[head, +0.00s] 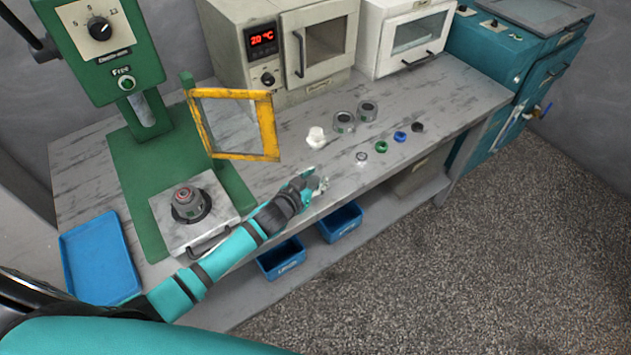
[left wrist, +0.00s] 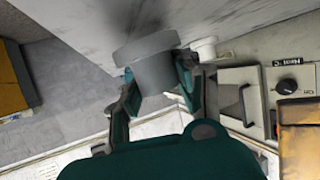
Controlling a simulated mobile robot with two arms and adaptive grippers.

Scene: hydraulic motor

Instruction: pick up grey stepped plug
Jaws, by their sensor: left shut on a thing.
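The grey stepped plug (left wrist: 152,58) sits between the two fingers of my left gripper (left wrist: 157,85) in the left wrist view, a wide disc on a narrower body. The fingers are shut on its sides. In the head view my left gripper (head: 313,187) is at the front edge of the bench, and the plug is mostly hidden there by the gripper. I cannot tell whether the plug still touches the bench top. My right gripper is not in view.
Right of the gripper on the bench (head: 450,110) are a small metal part (head: 361,157), green (head: 381,146), blue (head: 400,136) and black (head: 417,127) parts. Behind stand a white part (head: 316,138) and grey rings (head: 344,121). A yellow-framed guard (head: 269,125) stands left; blue bins (head: 340,222) sit below.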

